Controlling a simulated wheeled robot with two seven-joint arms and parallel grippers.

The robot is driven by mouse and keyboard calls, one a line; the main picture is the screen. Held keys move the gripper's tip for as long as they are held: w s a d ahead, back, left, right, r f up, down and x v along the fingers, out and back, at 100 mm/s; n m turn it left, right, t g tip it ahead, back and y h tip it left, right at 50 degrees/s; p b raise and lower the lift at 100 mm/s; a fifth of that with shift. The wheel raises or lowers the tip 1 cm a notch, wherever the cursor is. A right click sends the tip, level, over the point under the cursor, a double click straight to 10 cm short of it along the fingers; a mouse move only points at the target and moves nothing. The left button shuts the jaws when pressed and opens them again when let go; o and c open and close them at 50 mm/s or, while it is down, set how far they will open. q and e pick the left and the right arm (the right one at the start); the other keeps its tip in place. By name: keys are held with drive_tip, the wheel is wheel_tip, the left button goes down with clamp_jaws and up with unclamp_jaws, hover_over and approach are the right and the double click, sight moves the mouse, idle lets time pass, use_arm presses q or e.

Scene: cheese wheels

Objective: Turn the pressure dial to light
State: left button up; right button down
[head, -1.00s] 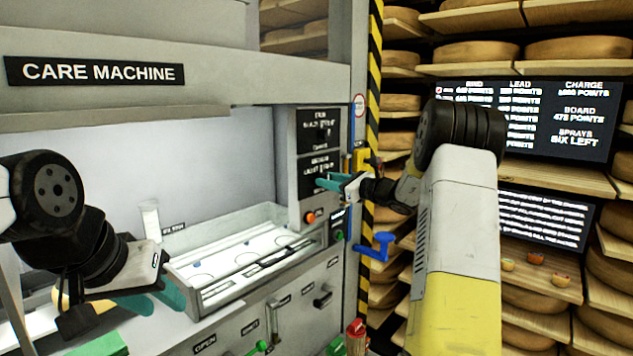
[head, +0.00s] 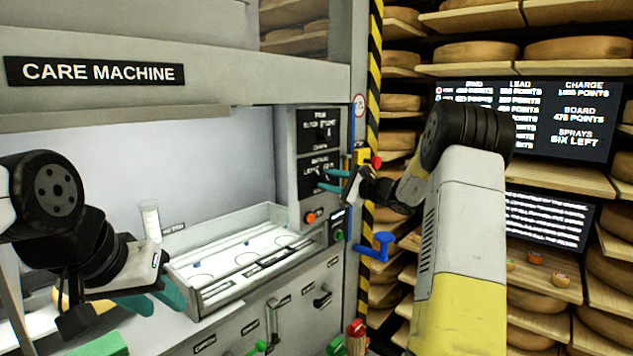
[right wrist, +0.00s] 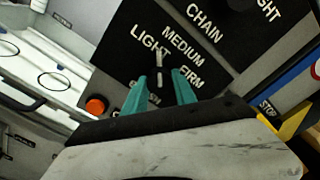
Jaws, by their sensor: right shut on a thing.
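The pressure dial (right wrist: 159,72) is a small dark knob with a white pointer mark, on a black panel marked LIGHT, MEDIUM and FIRM. My right gripper (right wrist: 160,88) is shut on it, one teal finger on each side. In the right wrist view the pointer runs up the picture, toward the space between LIGHT and MEDIUM; its exact setting is hard to tell. In the head view the right gripper (head: 326,180) is at the lower black panel (head: 309,165), and its fingers hide the dial. My left gripper (head: 155,300) is open and empty at the left, in front of the machine.
Another black panel with a CHAIN label (right wrist: 203,28) lies above the dial. An orange button (right wrist: 96,105) is below left. A blue handle (head: 377,243) and a red-topped yellow part (head: 365,159) are near my right wrist. A tray (head: 205,307) stands at the left.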

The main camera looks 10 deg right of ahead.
drive_tip(key=shift+n, duration=0.5)
drive_tip(key=c, duration=1)
unclamp_jaws()
drive_tip(key=shift+d, duration=0.1)
drive_tip(key=v, duration=0.7)
drive_tip(key=shift+s+d, duration=0.2)
drive_tip(key=shift+s, duration=0.15)
